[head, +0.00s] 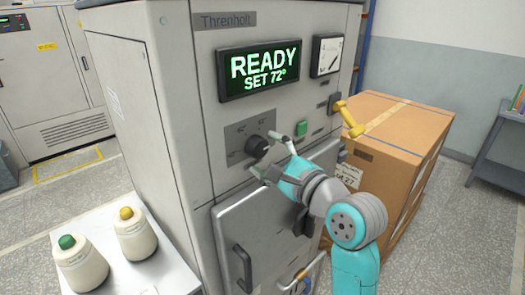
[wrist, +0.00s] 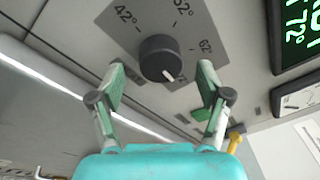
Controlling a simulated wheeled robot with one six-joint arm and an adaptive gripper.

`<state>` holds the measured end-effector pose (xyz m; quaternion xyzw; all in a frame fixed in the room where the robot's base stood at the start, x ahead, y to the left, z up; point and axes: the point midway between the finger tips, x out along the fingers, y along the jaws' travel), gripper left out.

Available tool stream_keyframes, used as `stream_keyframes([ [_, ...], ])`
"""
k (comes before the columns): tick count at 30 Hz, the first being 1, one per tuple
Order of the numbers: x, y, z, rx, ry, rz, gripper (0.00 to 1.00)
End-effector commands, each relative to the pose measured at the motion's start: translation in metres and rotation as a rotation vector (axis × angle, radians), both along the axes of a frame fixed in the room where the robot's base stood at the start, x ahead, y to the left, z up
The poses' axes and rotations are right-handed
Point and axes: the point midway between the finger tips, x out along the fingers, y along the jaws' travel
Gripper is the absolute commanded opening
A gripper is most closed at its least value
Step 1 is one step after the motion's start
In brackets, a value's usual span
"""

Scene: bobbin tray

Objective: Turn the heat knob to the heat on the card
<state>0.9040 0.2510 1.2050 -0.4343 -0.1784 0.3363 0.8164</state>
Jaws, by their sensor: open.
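The black heat knob (head: 257,146) sits on a grey dial plate (head: 237,131) on the machine front. In the wrist view the knob (wrist: 160,58) has a white mark pointing to the lower right, past the 62° label. The labels 42°, 52° and 62° show on the plate. The display (head: 258,70) reads READY, SET 72°. My gripper (head: 270,157) is open in front of the knob. In the wrist view its fingers (wrist: 162,72) are spread on either side of the knob, with gaps. I cannot make out a card showing a heat.
A green button (head: 301,128) is right of the knob, and a yellow-handled lever (head: 349,120) is farther right. A door with a dark handle (head: 243,268) is below. A cardboard box (head: 398,125) stands at right.

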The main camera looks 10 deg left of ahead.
Motion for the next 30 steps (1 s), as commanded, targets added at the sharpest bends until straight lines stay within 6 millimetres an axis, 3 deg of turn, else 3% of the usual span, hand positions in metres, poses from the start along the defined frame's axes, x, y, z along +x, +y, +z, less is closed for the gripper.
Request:
stream_keyframes([
  [6, 0.013, 0.014, 0.000, 0.000, 0.000, 0.001, 0.77],
  [16, 0.016, 0.015, 0.000, 0.001, -0.001, -0.001, 0.77],
  [24, 0.016, 0.015, 0.000, 0.001, -0.001, -0.001, 0.17],
  [30, 0.016, 0.015, 0.000, -0.005, -0.006, -0.001, 0.17],
])
